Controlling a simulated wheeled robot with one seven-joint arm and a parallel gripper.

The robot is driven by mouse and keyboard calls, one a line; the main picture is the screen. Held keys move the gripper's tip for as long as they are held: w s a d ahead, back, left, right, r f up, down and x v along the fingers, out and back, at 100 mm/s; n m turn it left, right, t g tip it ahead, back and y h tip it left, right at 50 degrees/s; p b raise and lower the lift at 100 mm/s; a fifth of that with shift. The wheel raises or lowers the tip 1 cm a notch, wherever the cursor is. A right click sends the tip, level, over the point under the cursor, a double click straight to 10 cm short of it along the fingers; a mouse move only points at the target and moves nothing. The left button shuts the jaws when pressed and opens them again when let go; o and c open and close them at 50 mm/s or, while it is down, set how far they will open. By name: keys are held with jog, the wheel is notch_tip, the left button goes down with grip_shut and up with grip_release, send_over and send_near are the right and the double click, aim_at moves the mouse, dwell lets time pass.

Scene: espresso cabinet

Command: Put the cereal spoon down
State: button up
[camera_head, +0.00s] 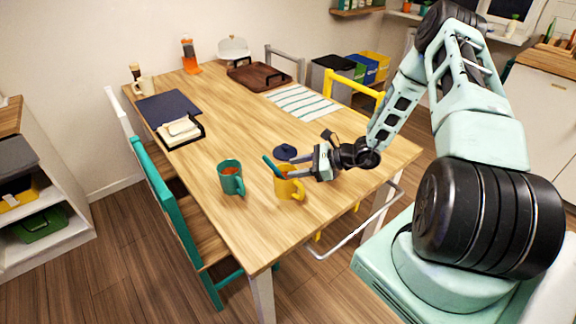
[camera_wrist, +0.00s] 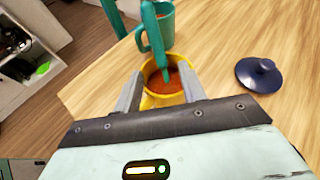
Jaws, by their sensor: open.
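The spoon (camera_head: 270,166) is teal and stands tilted in the yellow mug (camera_head: 290,190), its handle sticking up out of the rim. In the wrist view the spoon (camera_wrist: 151,30) dips into reddish-orange contents of the yellow mug (camera_wrist: 150,101). Its lower end is hidden in them. My gripper (camera_head: 292,167) is open beside the mug, at its right in the head view. In the wrist view the fingers of my gripper (camera_wrist: 160,83) appear on either side of the mug and spoon. I cannot tell whether they touch the mug.
A teal mug (camera_head: 231,178) stands just left of the yellow one. A dark blue lid (camera_head: 285,152) lies behind my gripper. The wooden table (camera_head: 225,115) is mostly clear in the middle. A striped mat (camera_head: 300,103), a brown tray (camera_head: 258,76) and a dark blue placemat (camera_head: 167,108) lie farther back.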

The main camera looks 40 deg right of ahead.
jog(key=s+d, duration=0.4)
dwell(0.5)
jog(key=s+a+r+n+g, duration=0.2)
jog(key=a+r+n+g, duration=0.3)
jog(key=a+r+n, duration=0.45)
jog(key=s+a+r+n+g, duration=0.35)
jog(key=a+n+g, duration=0.25)
jog(key=a, duration=0.7)
jog(key=s+a+r+n+h, duration=0.4)
jog(key=s+a+r+n, duration=0.1)
jog(key=s+n, duration=0.4)
jog(key=s+a+r+n+t+h, duration=0.1)
jog(key=s+a+r+n+h, duration=0.4)
jog(key=s+n, duration=0.4)
jog(key=shift+r, duration=0.65)
jog(key=shift+d, duration=0.1)
